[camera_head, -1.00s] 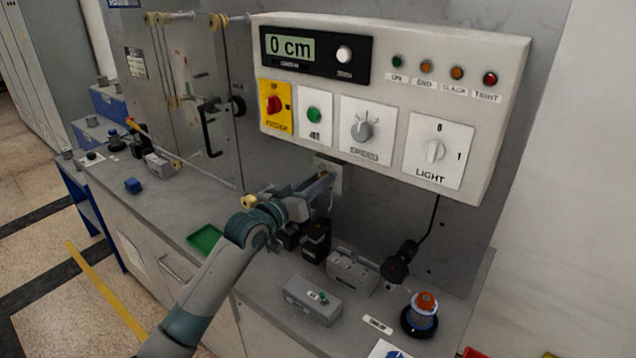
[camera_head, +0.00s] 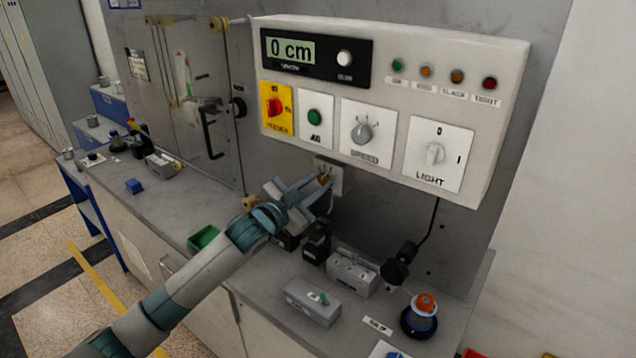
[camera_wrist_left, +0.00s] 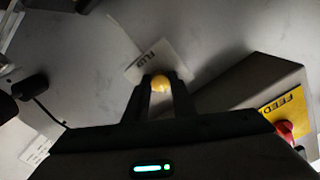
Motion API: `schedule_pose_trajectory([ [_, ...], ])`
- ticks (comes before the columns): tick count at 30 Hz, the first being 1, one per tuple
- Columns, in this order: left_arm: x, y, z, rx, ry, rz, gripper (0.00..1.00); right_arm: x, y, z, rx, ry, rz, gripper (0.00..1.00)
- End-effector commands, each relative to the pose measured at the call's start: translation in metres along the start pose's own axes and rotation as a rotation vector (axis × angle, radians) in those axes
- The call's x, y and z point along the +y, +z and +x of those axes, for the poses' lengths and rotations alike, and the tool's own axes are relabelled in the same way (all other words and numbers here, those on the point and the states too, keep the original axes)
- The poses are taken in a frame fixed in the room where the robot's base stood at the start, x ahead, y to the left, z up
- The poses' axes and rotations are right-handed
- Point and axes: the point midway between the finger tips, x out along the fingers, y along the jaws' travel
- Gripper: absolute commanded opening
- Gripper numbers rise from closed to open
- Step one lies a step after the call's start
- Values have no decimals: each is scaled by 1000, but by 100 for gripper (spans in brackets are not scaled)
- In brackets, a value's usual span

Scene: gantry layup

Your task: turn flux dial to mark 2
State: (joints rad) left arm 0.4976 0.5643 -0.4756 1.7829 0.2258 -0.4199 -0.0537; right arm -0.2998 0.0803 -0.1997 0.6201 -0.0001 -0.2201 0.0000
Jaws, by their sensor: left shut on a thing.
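The flux dial's pale plate (camera_head: 343,182) is on the grey back wall, just below the control panel. In the left wrist view the plate (camera_wrist_left: 184,56) carries partly hidden lettering starting "FLU". A round yellow knob (camera_wrist_left: 160,82) sits at its edge, between my fingertips. My left gripper (camera_head: 324,180) is at the plate with its fingers on the knob; it also shows in the left wrist view (camera_wrist_left: 160,88). It is shut on the knob. The fingers cover part of the dial, and I cannot read its mark. My right gripper is out of view.
The control panel (camera_head: 385,88) juts out just above the gripper, with a display reading 0 cm. Black blocks (camera_head: 316,242), grey boxes (camera_head: 313,302) and a red-topped device (camera_head: 424,305) stand on the bench below. A green tray (camera_head: 204,238) lies to the left.

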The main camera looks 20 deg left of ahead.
Motion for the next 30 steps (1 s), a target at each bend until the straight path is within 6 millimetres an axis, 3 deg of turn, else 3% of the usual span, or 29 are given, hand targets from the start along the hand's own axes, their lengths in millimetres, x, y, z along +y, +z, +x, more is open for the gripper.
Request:
schedule_pose_trajectory([
  [17,1,1,0,-2,2,49,1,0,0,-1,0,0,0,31],
  [18,1,1,0,-2,2,49,28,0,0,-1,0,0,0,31],
  [20,1,1,0,-2,1,49,42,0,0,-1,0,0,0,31],
  [30,0,0,-1,-1,0,48,42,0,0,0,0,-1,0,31],
])
